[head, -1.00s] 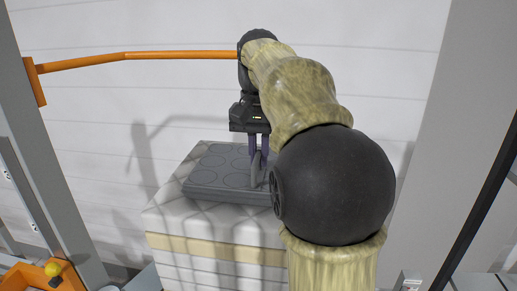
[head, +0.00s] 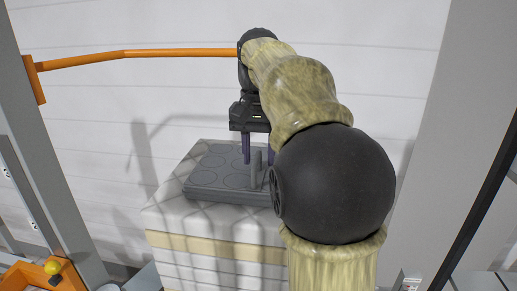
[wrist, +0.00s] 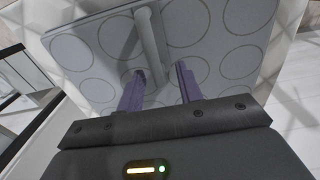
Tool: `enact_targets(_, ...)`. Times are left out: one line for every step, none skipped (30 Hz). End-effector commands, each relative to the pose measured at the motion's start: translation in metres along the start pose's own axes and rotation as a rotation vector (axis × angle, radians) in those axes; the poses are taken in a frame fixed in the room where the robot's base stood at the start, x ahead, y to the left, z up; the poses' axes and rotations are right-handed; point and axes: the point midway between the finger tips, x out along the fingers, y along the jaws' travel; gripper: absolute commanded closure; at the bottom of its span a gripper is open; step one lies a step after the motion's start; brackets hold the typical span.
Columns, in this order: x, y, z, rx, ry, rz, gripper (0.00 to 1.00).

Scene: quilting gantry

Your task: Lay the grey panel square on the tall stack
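The grey panel (head: 215,178), marked with circles and with an upright handle (head: 256,168), lies flat on the tall stack (head: 175,216). Its front and left edges look roughly parallel to the stack's, with more white top showing in front; its right side is hidden behind my arm. My gripper (head: 259,160) is open above the panel, one finger either side of the handle, with a gap. In the wrist view, the open fingers (wrist: 160,88) stand apart near the handle (wrist: 151,45), over the panel (wrist: 225,28).
An orange bar (head: 140,55) runs behind my arm near the pale wall. Grey posts (head: 45,150) stand left and right of the stack. An orange part with a yellow knob (head: 53,268) is at lower left.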

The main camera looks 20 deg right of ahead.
Motion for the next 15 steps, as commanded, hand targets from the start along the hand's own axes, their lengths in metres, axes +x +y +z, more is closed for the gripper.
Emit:
enact_targets(-0.001, 0.0, 0.0, 0.0, 0.0, 0.0, 0.64)
enact_targets(-0.002, 0.0, 0.0, 0.0, 0.001, 0.0, 0.64)
enact_targets(-0.003, 0.0, -0.001, 0.0, 0.002, -0.001, 0.64)
enact_targets(-0.005, 0.0, -0.001, 0.0, 0.002, -0.001, 0.64)
enact_targets(-0.007, 0.0, -0.001, 0.0, 0.002, -0.001, 0.64)
enact_targets(-0.009, 0.0, -0.001, 0.0, 0.002, 0.0, 0.64)
enact_targets(-0.012, 0.0, -0.001, 0.0, 0.003, -0.001, 0.64)
enact_targets(-0.015, 0.0, -0.001, 0.0, 0.003, -0.001, 0.64)
enact_targets(-0.02, 0.0, -0.001, 0.0, 0.004, -0.001, 0.64)
enact_targets(-0.023, 0.0, -0.001, 0.0, 0.004, -0.001, 0.64)
enact_targets(-0.027, 0.0, -0.001, 0.0, 0.004, -0.001, 0.64)
enact_targets(-0.032, 0.0, -0.001, 0.0, 0.004, -0.001, 0.64)
enact_targets(-0.036, 0.0, -0.001, 0.0, 0.003, -0.001, 0.64)
enact_targets(-0.039, 0.0, -0.001, 0.0, 0.004, -0.001, 0.64)
enact_targets(-0.044, 0.0, -0.001, 0.0, 0.003, -0.001, 0.64)
